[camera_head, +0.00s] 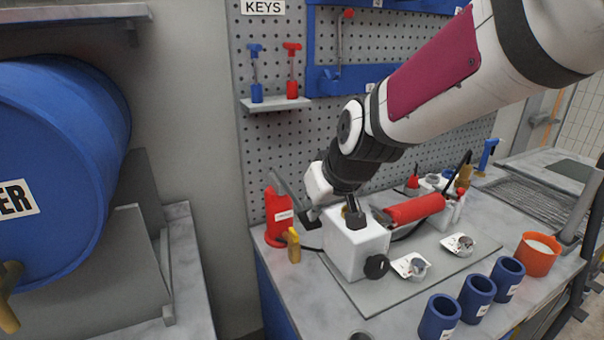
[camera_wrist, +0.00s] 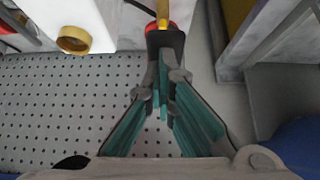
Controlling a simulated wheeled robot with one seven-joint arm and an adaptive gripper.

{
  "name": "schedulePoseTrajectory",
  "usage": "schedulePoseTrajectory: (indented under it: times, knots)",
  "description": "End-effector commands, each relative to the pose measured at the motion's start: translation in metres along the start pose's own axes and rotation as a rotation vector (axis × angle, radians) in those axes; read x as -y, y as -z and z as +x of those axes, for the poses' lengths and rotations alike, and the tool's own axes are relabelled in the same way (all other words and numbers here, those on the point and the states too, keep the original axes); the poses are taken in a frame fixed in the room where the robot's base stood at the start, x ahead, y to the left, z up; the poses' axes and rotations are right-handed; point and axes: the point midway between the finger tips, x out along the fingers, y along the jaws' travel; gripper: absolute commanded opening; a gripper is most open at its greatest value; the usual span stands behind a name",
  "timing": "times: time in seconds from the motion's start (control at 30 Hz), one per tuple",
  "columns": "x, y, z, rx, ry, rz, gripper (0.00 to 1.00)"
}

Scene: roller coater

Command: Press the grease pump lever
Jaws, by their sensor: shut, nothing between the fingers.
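The red grease pump (camera_head: 278,218) stands on the left end of the bench against the pegboard, with a pale label on its side. Its grey lever (camera_head: 282,187) slants from upper left down toward my gripper. My gripper (camera_head: 309,218) is shut and points down, just right of the pump and beside the lever's lower end. I cannot tell whether it touches the lever. In the wrist view the shut fingers (camera_wrist: 165,48) have teal pads, and a yellow part (camera_wrist: 164,16) with red behind it shows past their tips. The lever is not clearly seen there.
A white machine block (camera_head: 352,246) with a red roller (camera_head: 415,209) stands right of my gripper. Blue cups (camera_head: 439,317) line the front edge. A large blue drum (camera_head: 65,165) is at left.

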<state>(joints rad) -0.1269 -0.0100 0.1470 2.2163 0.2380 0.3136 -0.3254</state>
Motion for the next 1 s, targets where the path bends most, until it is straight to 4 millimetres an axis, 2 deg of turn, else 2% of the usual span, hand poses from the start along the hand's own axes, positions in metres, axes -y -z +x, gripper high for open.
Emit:
schedulePoseTrajectory:
  times: [0.07, 0.3, 0.7, 0.83, 1.0]
  knots:
    - [0.001, -0.003, -0.005, 0.019, 0.003, 0.001, 0.0]
    - [0.002, 0.02, -0.04, 0.0, -0.001, 0.001, 0.0]
    - [0.001, 0.001, -0.109, -0.007, -0.002, 0.0, 0.0]
    - [0.001, -0.003, -0.121, -0.006, -0.002, -0.001, 0.0]
    - [0.001, -0.005, -0.128, -0.006, -0.001, -0.001, 0.0]
